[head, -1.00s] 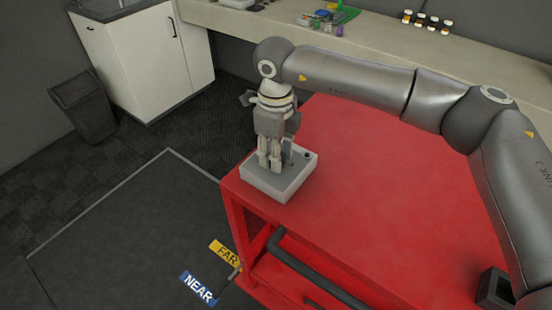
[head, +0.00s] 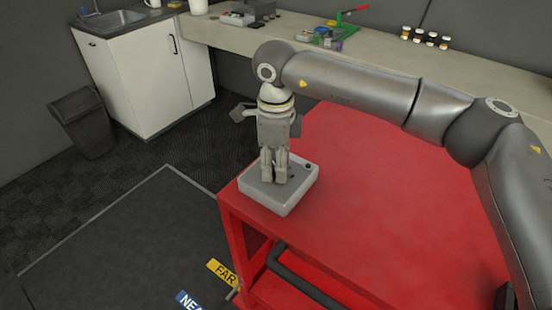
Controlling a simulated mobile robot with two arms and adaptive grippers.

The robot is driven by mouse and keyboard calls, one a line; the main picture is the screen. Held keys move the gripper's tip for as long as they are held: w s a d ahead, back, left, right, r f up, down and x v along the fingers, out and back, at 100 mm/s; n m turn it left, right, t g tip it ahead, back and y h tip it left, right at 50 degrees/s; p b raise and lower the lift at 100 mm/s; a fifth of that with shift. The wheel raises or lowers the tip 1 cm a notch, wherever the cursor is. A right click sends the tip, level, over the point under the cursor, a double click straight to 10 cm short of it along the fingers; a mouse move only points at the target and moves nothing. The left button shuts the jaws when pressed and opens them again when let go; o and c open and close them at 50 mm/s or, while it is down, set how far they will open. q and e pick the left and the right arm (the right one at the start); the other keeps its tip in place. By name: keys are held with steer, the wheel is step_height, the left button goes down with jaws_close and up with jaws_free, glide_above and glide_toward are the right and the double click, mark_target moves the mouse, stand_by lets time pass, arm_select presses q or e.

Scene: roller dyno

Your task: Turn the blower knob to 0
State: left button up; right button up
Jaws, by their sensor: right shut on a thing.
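A light grey control box (head: 287,202) sits on the near left corner of the red cart top (head: 390,200). My right gripper (head: 275,178) points straight down over the box, its fingers at the box's top face. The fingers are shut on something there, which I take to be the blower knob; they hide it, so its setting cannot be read. A small dark button or knob (head: 308,166) shows on the box's top to the right of the fingers. My left gripper is not in view.
The rest of the cart top is bare. A dark handle bar (head: 300,277) runs along the cart's front. FAR (head: 222,272) and NEAR (head: 188,300) labels show below left. A bench (head: 380,63) with small items and a bin (head: 83,122) stand behind.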

mark_target(275, 166)
steer(key=o, duration=1)
steer(key=shift+a, duration=0.1)
steer(key=shift+o, duration=0.2)
step_height(275, 166, up, 12)
